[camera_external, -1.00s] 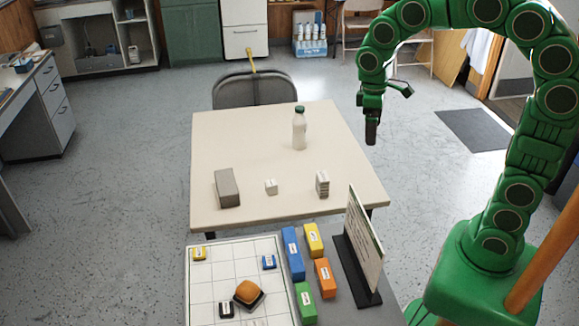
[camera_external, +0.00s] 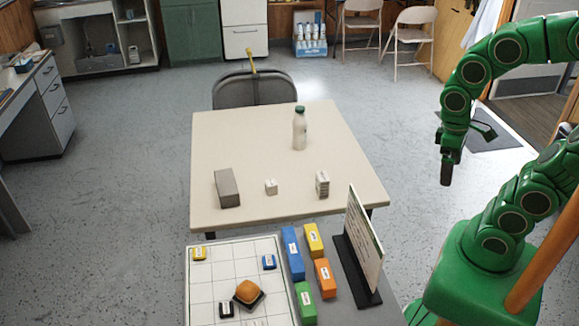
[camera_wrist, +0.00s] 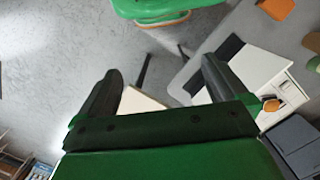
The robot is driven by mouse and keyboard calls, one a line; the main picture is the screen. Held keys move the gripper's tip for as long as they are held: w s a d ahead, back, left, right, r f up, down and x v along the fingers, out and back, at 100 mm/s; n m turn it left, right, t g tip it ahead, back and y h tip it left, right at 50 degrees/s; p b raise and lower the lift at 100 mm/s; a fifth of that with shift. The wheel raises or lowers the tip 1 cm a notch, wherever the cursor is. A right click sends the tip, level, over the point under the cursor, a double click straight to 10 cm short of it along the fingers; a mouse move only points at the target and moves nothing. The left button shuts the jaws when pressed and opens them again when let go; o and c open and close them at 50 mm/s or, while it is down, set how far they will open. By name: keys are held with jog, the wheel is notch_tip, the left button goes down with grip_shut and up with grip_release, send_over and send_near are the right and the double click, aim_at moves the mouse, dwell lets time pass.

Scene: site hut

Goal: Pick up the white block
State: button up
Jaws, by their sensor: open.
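A small white block (camera_external: 271,187) sits on the cream table (camera_external: 245,150) in the external view. It stands between a grey block (camera_external: 227,188) on its left and a white box-like item with dark markings (camera_external: 322,184) on its right. My gripper (camera_external: 446,172) is out over the floor, to the right of the table and well apart from the white block. In the wrist view my gripper (camera_wrist: 163,82) has its two dark fingers spread with nothing held between them. I cannot make out the white block in the wrist view.
A white bottle with a green cap (camera_external: 299,130) stands at the table's back. In front, a grey surface holds a white grid board (camera_external: 215,275), coloured blocks such as a blue one (camera_external: 293,253), and an upright sign (camera_external: 363,243). A chair (camera_external: 254,90) stands behind the table.

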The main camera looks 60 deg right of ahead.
jog(key=shift+s+f, duration=0.1)
jog(key=shift+s, duration=0.3)
jog(key=c, duration=0.5)
